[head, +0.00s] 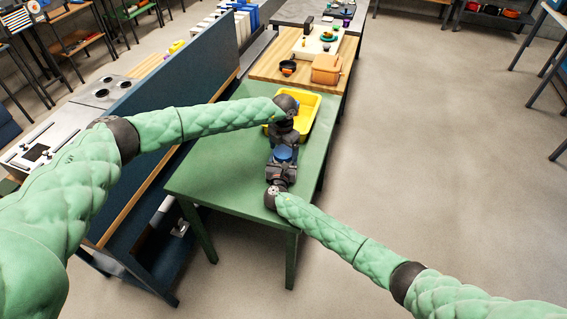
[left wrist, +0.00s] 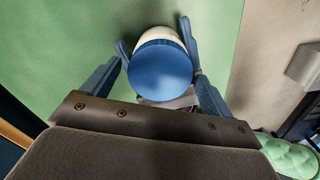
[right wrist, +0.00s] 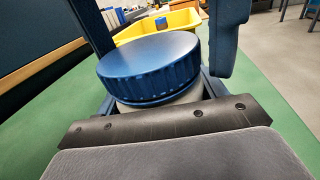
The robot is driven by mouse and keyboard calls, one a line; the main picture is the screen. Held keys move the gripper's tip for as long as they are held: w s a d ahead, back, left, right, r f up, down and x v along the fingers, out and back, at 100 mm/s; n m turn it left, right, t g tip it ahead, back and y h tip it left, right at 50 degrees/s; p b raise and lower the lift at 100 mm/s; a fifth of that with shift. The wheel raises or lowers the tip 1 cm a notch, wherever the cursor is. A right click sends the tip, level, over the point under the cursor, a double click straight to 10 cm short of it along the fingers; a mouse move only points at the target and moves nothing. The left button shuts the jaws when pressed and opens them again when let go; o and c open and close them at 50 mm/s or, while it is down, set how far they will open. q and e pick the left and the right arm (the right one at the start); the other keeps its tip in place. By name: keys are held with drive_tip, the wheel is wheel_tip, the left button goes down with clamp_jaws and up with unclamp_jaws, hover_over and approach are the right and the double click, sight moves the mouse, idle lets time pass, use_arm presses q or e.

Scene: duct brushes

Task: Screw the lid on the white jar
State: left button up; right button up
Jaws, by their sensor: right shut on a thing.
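The white jar (right wrist: 165,104) stands over the green table with a blue ribbed lid (right wrist: 150,65) on its mouth. In the left wrist view the round lid top (left wrist: 160,72) covers most of the jar (left wrist: 160,36). My right gripper (head: 282,165) is shut on the jar, its fingers on both sides below the lid. My left gripper (left wrist: 155,85) is open above the lid, with its fingers apart on either side and a gap to the rim. The lid also shows in the head view (head: 285,153). I cannot tell how tight the lid sits.
A yellow bin (head: 310,108) stands just beyond my grippers on the green table (head: 215,165). A blue partition (head: 170,75) runs along the left. A wooden table behind holds an orange box (head: 326,69). The green table's left part is clear.

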use_arm(q)
drive_tip(key=c, duration=0.9)
drive_tip(key=shift+m, duration=0.3)
drive_tip(key=o, duration=1.1)
drive_tip(key=shift+o, duration=0.2)
wheel_tip(320, 180, up, 12)
use_arm(e)
drive_tip(key=o, duration=1.9)
drive_tip(key=shift+o, duration=0.2)
